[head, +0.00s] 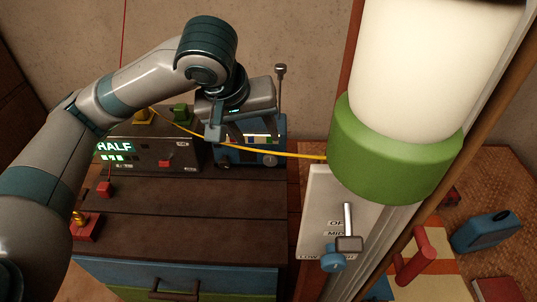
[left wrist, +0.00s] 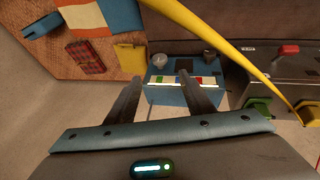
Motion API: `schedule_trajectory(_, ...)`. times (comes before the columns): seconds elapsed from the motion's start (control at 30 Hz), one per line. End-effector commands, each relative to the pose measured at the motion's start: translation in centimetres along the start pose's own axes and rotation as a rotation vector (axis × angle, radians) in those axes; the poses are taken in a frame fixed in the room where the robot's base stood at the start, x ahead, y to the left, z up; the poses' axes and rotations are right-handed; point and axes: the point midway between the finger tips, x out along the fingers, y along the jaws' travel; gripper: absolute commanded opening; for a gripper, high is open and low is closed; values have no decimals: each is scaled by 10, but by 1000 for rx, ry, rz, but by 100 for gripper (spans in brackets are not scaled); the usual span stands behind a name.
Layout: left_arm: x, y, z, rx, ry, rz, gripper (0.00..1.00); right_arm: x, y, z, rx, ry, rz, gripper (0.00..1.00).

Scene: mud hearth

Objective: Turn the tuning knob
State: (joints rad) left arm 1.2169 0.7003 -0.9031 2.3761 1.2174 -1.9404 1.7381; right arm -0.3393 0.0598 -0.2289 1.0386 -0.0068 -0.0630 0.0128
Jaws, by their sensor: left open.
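A blue radio (head: 276,130) with a pale dial strip stands at the back of the dark cabinet top. A round grey knob (head: 270,160) shows at the right of its front. In the left wrist view the radio (left wrist: 185,97) has a pale grey knob (left wrist: 159,61) and a darker knob (left wrist: 209,60); no label tells which is for tuning. My left gripper (head: 228,137) is open, above and in front of the radio in the head view, partly covering it. In the left wrist view its two fingers point toward the radio, with nothing between them. My right gripper is not in view.
A grey box (head: 150,155) with a lit HALF sign stands left of the radio. A yellow cable (head: 290,155) runs across the radio's front. A lever panel (head: 318,215) and a large white and green cylinder (head: 395,150) stand at right. The cabinet top's front is mostly bare.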

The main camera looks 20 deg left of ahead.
Motion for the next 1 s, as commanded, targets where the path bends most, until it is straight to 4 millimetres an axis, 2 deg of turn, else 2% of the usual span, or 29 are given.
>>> schedule_trajectory(0.1, 23, -1, 1, -1, -4, -3, 48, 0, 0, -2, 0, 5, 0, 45)
schedule_trajectory(0.4, 77, -1, 1, -1, -3, -2, 48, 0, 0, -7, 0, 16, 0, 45)
schedule_trajectory(0.6, 106, -1, 1, 0, -2, -2, 48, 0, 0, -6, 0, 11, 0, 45)
schedule_trajectory(0.8, 122, 0, 0, 1, 0, -1, 48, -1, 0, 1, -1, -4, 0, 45)
schedule_trajectory(1.0, 125, 0, 0, 1, 0, -1, 48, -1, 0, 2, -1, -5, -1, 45)
